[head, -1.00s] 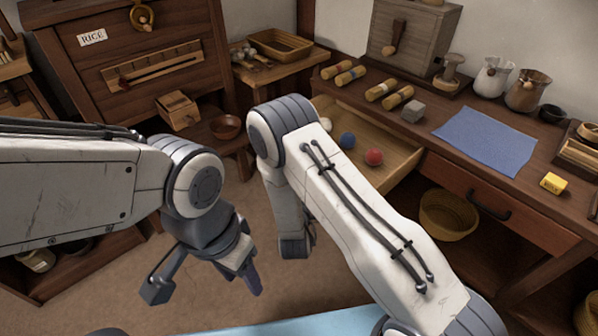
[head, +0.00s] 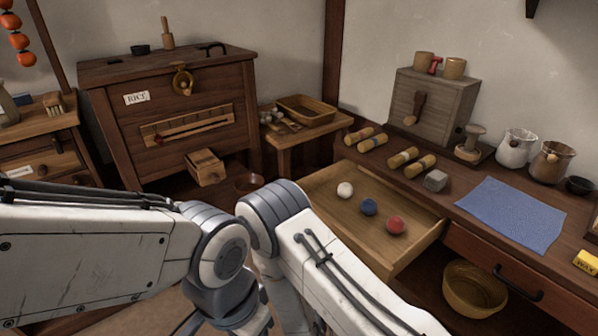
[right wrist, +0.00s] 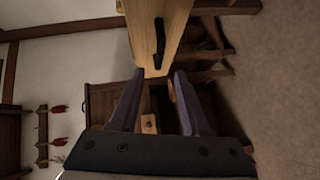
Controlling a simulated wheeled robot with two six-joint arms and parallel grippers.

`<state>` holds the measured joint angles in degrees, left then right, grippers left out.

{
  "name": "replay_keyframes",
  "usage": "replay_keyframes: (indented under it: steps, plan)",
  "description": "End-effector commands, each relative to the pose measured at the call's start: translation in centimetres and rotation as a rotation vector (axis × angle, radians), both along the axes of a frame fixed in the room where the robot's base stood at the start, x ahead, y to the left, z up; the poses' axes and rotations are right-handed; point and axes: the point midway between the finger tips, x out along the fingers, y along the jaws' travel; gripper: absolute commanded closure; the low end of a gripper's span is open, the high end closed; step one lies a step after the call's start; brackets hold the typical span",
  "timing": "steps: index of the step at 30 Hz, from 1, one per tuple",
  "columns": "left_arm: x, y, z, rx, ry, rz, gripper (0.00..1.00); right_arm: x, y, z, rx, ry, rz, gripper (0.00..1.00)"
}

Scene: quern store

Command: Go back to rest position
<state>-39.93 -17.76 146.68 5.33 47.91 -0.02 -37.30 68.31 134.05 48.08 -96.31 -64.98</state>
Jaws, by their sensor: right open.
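My left arm comes in from the left in the head view. Its wrist end is at the bottom edge, with the base of the left gripper (head: 238,316) partly cut off and its fingertips out of the picture. My right arm is bent at the bottom middle of the head view, its gripper hidden there. In the right wrist view the right gripper (right wrist: 159,73) is open, with nothing between its two fingers. A pale wooden front with a dark handle (right wrist: 159,38) lies just beyond the fingertips.
An open drawer (head: 330,190) with white, blue and red balls juts from the workbench beside my right arm. A yellow basket (head: 476,300) is below. A cabinet labelled RICE (head: 205,95) stands at the back left. A blue cloth (head: 510,215) lies on the bench.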

Motion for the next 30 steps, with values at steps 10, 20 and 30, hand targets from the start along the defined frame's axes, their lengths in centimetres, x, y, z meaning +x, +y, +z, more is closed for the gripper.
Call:
replay_keyframes:
  steps: [10,20,30]
  plan:
    - [0.0,0.0,0.0,0.000,0.000,0.000,0.50,2.5,-1.3,0.8,0.478,0.228,-0.137,0.53]
    - [0.0,0.0,0.0,0.000,0.000,0.000,0.50,-0.9,-3.5,5.4,1.012,0.593,-0.385,0.53]
    - [0.0,0.0,0.0,0.000,0.000,0.000,0.50,-7.6,-7.1,9.1,1.153,0.779,-0.640,0.53]
